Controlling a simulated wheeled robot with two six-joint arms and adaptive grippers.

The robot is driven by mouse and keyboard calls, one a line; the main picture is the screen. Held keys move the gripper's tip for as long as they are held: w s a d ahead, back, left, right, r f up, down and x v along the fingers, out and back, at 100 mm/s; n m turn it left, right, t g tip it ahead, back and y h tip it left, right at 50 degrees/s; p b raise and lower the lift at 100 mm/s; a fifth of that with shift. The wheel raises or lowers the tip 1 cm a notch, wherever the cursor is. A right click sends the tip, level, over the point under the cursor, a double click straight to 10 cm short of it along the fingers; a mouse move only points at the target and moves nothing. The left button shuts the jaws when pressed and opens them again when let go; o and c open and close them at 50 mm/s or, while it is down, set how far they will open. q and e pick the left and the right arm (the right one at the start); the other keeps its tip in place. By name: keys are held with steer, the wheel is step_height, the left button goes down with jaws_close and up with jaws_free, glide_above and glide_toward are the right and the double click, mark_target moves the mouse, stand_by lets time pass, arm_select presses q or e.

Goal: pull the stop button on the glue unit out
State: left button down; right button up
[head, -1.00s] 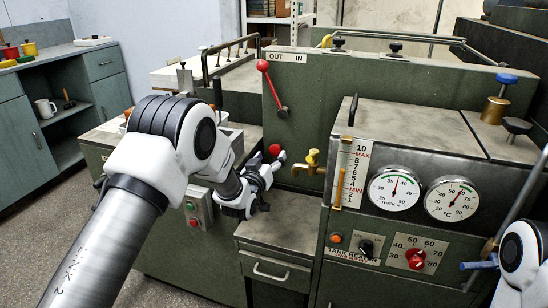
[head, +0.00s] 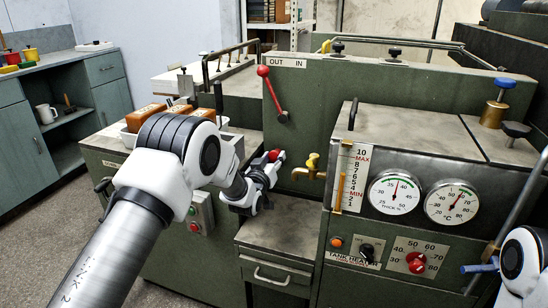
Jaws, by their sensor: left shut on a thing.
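The red stop button (head: 273,155) shows as a small red cap on the green machine's front, left of the yellow tap. My left gripper (head: 274,163) is at the button, its fingers around the cap and shut on it. They cover part of it, and what lies behind the cap is hidden. My left arm comes in from the lower left. Of my right arm only a white link shows at the right edge; its gripper is out of the frame.
A red-knobbed lever (head: 274,95) stands above the button under the OUT/IN label. The yellow tap (head: 310,168) is close on the right. A small drawer cabinet (head: 275,250) lies below. The gauge panel (head: 420,220) juts forward at right. Orange-brown blocks (head: 147,118) lie at left.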

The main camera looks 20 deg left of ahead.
arm_select(q)
steer(key=c, duration=0.7)
jaws_free()
steer(key=shift+s, duration=0.1)
steer(key=shift+o, duration=0.2)
steer(key=s, duration=1.2)
steer(key=shift+a, duration=0.2)
steer(key=shift+f, duration=0.1)
